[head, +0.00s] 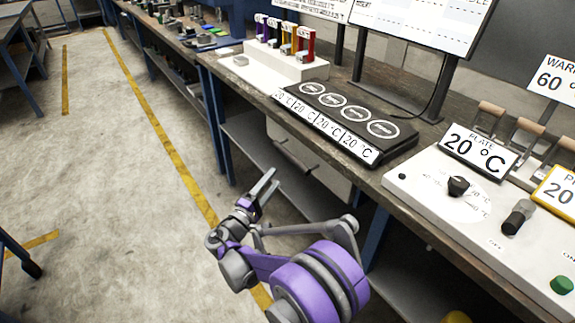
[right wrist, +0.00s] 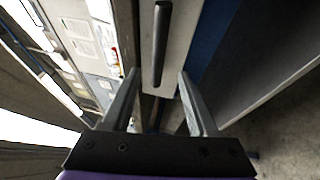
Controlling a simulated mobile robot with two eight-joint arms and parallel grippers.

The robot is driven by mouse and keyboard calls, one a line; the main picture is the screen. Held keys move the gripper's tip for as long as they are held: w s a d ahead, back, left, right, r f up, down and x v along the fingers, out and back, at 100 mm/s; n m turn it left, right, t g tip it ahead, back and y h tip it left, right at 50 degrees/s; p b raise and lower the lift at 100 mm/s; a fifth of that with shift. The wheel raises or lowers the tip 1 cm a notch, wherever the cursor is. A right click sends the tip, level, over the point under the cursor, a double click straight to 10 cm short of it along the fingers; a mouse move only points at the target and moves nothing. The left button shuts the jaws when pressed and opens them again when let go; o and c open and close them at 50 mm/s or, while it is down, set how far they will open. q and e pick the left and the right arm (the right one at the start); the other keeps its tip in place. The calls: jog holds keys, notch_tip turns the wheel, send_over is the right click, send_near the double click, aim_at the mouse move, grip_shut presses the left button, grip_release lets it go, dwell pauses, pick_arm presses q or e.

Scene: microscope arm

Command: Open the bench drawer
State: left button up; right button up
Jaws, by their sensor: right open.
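The bench drawer (head: 328,180) has a pale front under the bench top and looks shut. Its dark bar handle (head: 295,156) runs across that front. My right gripper (head: 271,180) is open and empty, in front of the drawer and just left of and below the handle in the head view. In the right wrist view the handle (right wrist: 161,45) lies ahead, lined up with the gap between the two open fingers (right wrist: 158,73). The pale drawer front (right wrist: 182,35) is behind it. I see no contact with the handle. My left gripper is not in view.
The wooden bench top (head: 372,185) carries a black plate with several round marks (head: 345,120), a white rack with coloured holders (head: 275,70) and a white control panel (head: 440,195). Blue bench legs (head: 376,240) flank the drawer. The floor (head: 110,200) at left is clear.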

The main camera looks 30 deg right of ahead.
aim_at(290, 158)
jog(key=b+x, duration=0.1)
jog(key=x, duration=0.9)
jog(key=shift+w+d+r, duration=0.15)
jog(key=shift+w+d, duration=0.1)
jog(key=shift+w, duration=0.05)
grip_shut()
dwell(1.0)
